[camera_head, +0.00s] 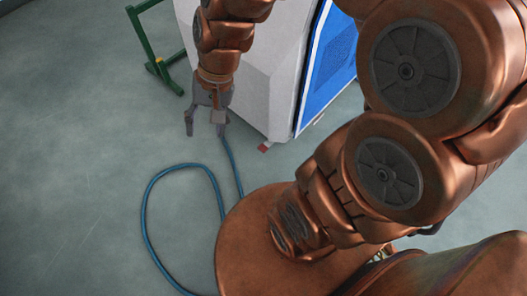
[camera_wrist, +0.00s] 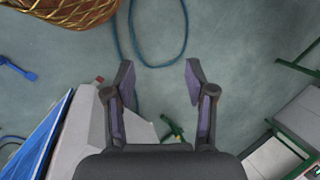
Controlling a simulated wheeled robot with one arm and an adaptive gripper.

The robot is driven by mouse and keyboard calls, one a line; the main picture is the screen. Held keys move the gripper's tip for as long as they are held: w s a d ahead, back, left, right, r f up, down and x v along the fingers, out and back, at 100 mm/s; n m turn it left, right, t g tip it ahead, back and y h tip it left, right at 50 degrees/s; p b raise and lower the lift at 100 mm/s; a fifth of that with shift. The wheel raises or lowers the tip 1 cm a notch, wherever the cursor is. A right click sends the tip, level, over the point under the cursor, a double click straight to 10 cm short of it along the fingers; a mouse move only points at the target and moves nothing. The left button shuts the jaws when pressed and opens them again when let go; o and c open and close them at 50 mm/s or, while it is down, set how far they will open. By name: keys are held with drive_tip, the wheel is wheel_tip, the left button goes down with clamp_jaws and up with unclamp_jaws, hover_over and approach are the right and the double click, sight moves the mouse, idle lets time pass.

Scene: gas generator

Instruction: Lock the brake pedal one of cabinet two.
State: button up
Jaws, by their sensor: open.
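A white-grey cabinet (camera_head: 245,60) with a blue side panel (camera_head: 330,55) stands at the upper middle of the head view. It also shows at the lower left of the wrist view (camera_wrist: 78,140). I cannot read a number on it. A small red part (camera_head: 265,147), perhaps a brake pedal, sits low at its near bottom corner. A small reddish spot (camera_wrist: 99,79) shows at the cabinet's corner in the wrist view. My gripper (camera_head: 205,126) is open and empty, pointing down left of the cabinet, apart from the red part. Its spread fingers (camera_wrist: 160,80) face bare floor.
A blue hose (camera_head: 147,200) loops on the floor below my gripper. A green frame (camera_head: 148,38) stands left of the cabinet. The wrist view shows a blue item (camera_wrist: 18,68) on the floor and grey equipment (camera_wrist: 295,125) at right. The floor at left is clear.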

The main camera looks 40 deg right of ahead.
drive_tip(key=w+d+f+m+t+y+b, duration=0.1)
drive_tip(key=w+d+f+m+t+b, duration=0.1)
drive_tip(key=w+f+m+b, duration=0.65)
drive_tip(key=w+d+f+m+t+y+b, duration=0.15)
drive_tip(key=w+f+b, duration=0.35)
drive_tip(key=w+f, duration=0.7)
drive_tip(key=m+t+h+b, duration=0.1)
drive_tip(key=m+h+b, duration=0.5)
drive_tip(key=m+b, duration=1.25)
hover_over(263, 148)
drive_tip(key=s, duration=0.4)
wheel_tip(263, 148, down, 50)
drive_tip(key=shift+m, duration=0.25)
drive_tip(key=b+x, duration=0.1)
drive_tip(key=x, duration=0.1)
drive_tip(key=b+x, duration=0.1)
drive_tip(key=x, duration=0.1)
drive_tip(key=b+x, duration=0.1)
drive_tip(key=x, duration=0.2)
drive_tip(key=shift+w+d, duration=0.3)
drive_tip(key=shift+w, duration=0.05)
clamp_jaws()
